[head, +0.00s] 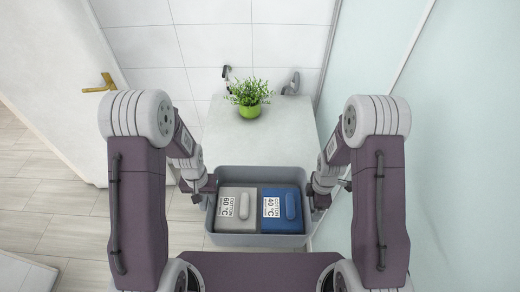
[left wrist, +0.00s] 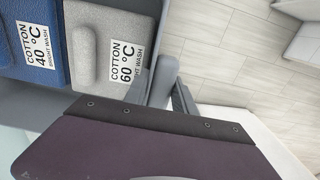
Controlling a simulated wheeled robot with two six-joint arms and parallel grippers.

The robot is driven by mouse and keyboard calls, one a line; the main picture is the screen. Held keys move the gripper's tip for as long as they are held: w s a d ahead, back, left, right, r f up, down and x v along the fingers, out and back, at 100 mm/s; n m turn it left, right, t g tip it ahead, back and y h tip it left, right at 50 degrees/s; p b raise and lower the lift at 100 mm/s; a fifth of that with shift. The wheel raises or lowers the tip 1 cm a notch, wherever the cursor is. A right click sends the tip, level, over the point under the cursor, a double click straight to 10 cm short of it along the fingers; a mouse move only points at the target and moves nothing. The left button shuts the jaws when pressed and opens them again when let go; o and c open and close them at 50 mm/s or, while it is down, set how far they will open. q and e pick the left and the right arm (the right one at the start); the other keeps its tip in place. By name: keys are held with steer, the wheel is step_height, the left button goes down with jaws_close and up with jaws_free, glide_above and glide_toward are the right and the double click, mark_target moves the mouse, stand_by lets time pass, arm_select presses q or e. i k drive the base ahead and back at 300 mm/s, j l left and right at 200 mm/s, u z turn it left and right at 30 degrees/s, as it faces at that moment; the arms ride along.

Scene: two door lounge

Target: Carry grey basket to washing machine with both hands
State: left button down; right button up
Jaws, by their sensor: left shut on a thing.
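The grey basket (head: 258,240) is held level in front of my body in the head view. It holds a grey block labelled "COTTON 60 °C" (head: 236,203) on the left and a blue block labelled "COTTON 40 °C" (head: 281,209) on the right. My left gripper (head: 210,188) is shut on the basket's left side; the left wrist view shows its fingers (left wrist: 171,88) at the basket's edge. My right gripper (head: 317,196) is at the basket's right side, its fingers mostly hidden. No washing machine front is recognisable.
A pale flat-topped surface (head: 256,135) lies just beyond the basket, with a green potted plant (head: 249,98) at its back. A tiled wall is behind. A door with a brass handle (head: 99,84) is at left, glass panels (head: 375,45) at right. Floor at left is clear.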

mark_target(259, 161)
steer(key=i, duration=0.9)
